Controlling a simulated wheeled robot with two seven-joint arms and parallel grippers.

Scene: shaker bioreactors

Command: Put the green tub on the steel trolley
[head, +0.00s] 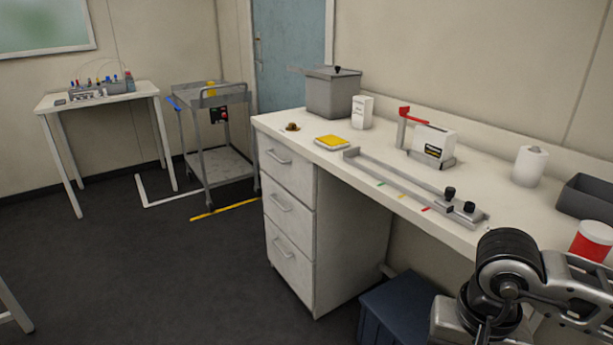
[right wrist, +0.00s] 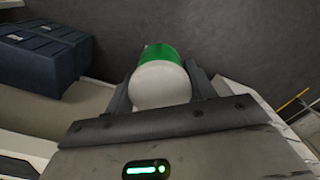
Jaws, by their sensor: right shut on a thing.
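The green tub (right wrist: 160,58), with a pale end facing the camera, is between the fingers of my right gripper (right wrist: 162,88) in the right wrist view. The gripper is shut on it, and dark floor shows beyond it. The tub does not show in the head view, where only part of my right arm is seen at the bottom right. The steel trolley (head: 220,166) stands at the back, left of the bench, with a small yellow item and a black box with a red button at its top. My left gripper is not in view.
The white bench (head: 383,175) along the right holds a grey bin (head: 333,92), a yellow pad (head: 332,141), a steel rail and a red-and-white tub (head: 592,241). Dark blue boxes (head: 398,312) sit below it. The floor (head: 150,265) left of the drawers is clear.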

